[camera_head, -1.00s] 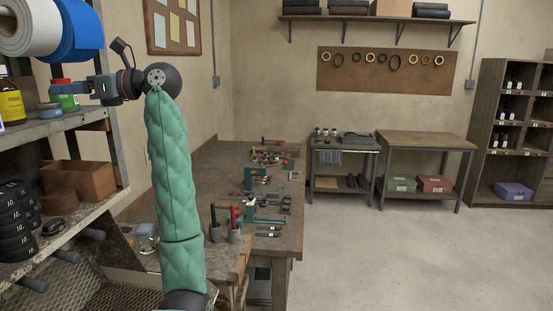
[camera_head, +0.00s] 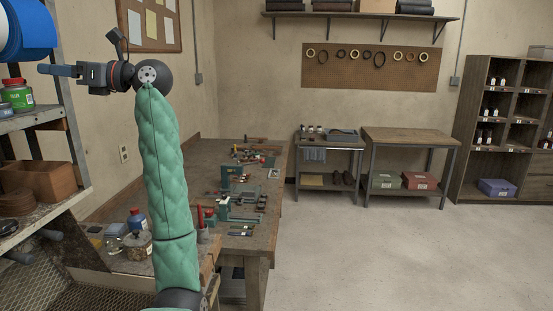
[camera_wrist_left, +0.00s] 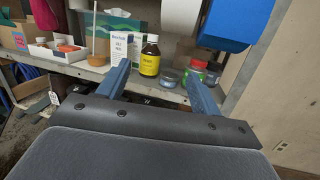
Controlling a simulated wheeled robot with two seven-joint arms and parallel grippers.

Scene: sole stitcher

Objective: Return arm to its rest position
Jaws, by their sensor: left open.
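My left arm, in a green quilted sleeve (camera_head: 165,190), rises up the left side of the head view and bends left at a dark wrist joint. Its gripper (camera_head: 45,70) points left toward the shelf unit, raised above the shelf board. In the left wrist view the two blue fingers of the left gripper (camera_wrist_left: 160,80) stand apart with nothing held between them. Beyond them are a yellow-labelled bottle (camera_wrist_left: 149,58) and a white box (camera_wrist_left: 120,45) on the shelf. I cannot tell the exact gap to these. My right gripper is not in view.
The shelf unit's upper board (camera_head: 30,119) is close at left, with a green jar (camera_head: 17,97) and a blue roll (camera_head: 28,30). A cluttered workbench (camera_head: 262,225) runs behind my arm. The floor (camera_head: 390,250) at right is clear.

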